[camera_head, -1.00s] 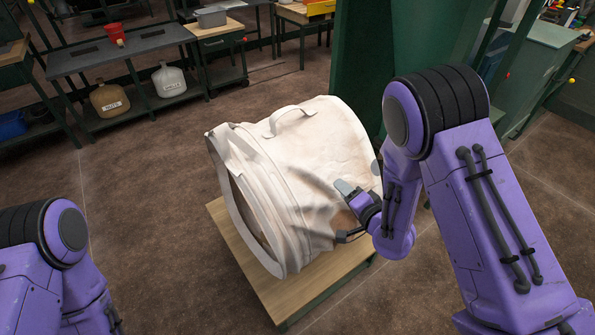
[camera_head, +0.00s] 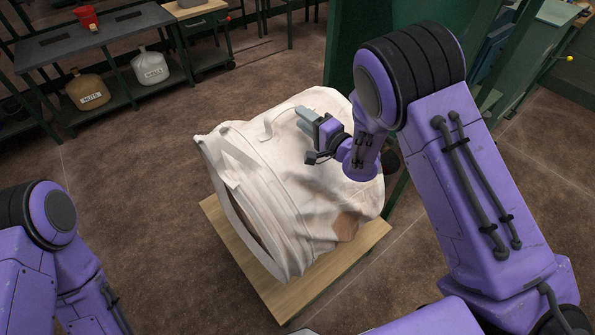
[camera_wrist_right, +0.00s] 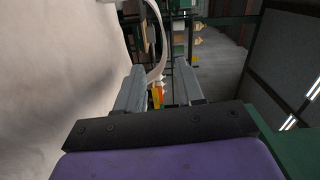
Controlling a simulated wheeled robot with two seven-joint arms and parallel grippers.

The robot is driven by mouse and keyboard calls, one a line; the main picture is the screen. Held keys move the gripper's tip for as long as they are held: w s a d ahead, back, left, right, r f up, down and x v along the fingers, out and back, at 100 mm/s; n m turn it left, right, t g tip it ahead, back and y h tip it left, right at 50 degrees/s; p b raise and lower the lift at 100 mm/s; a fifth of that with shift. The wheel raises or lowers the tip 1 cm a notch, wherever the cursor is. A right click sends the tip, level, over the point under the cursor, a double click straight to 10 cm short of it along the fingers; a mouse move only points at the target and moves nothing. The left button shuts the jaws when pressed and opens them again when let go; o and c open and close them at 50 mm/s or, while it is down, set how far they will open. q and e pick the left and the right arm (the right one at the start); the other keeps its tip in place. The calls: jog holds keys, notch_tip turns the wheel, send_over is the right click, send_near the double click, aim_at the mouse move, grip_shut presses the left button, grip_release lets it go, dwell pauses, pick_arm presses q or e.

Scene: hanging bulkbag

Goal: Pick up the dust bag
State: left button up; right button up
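The dust bag (camera_head: 270,180) is a large off-white cloth bag lying on its side on a wooden-topped stand. Its rimmed open end faces lower left. A cloth handle strap (camera_head: 277,120) arches from its upper side. My right gripper (camera_head: 306,118) is at the bag's upper right, by the strap. In the right wrist view my right gripper (camera_wrist_right: 160,75) is open, its two grey fingers apart. The strap (camera_wrist_right: 157,45) curves down into the gap seen between them; whether it touches a finger I cannot tell. My left arm shows at lower left, but its gripper is out of view.
The wooden stand top (camera_head: 240,268) shows around the bag. A dark bench (camera_head: 95,38) at the back left holds a tan jug (camera_head: 88,92), a white jug (camera_head: 150,68) and a red cup (camera_head: 87,17). Green posts stand behind my right arm. Brown floor is clear at left.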

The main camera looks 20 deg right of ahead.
aim_at(293, 107)
jog(key=x, duration=0.2)
jog(key=p+x, duration=0.1)
jog(key=x, duration=0.1)
jog(key=shift+w+r, duration=0.2)
jog(key=shift+w, duration=0.15)
grip_shut()
jog(key=shift+w+d+r, duration=0.1)
